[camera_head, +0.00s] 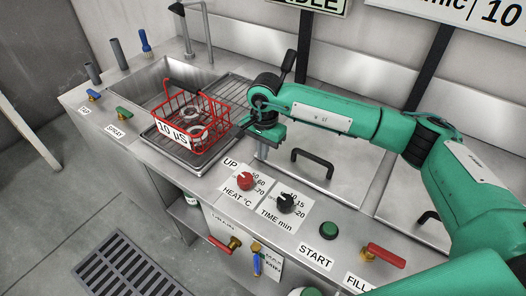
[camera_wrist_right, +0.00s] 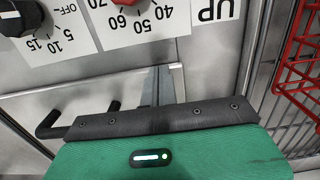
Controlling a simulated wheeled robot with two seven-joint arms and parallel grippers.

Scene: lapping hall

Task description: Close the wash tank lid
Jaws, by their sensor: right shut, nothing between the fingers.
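The wash tank lid (camera_head: 340,157) is a steel panel with a black bar handle (camera_head: 313,160), in the middle of the bench in the head view. It appears to lie flat, level with the bench top. My right gripper (camera_head: 262,152) is shut and empty, pointing down over the lid's left front corner, left of the handle. In the right wrist view its fingertips (camera_wrist_right: 176,68) are close to the front edge of the lid, and the black handle (camera_wrist_right: 75,118) shows partly behind the gripper body. I cannot tell whether the fingers touch the lid. My left gripper is not in view.
A red wire basket (camera_head: 190,118) with metal rings stands on a draining rack left of my right gripper. The red heat knob (camera_head: 245,181), black time knob (camera_head: 286,202) and green start button (camera_head: 328,231) line the front. A second black handle (camera_head: 428,217) lies to the right.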

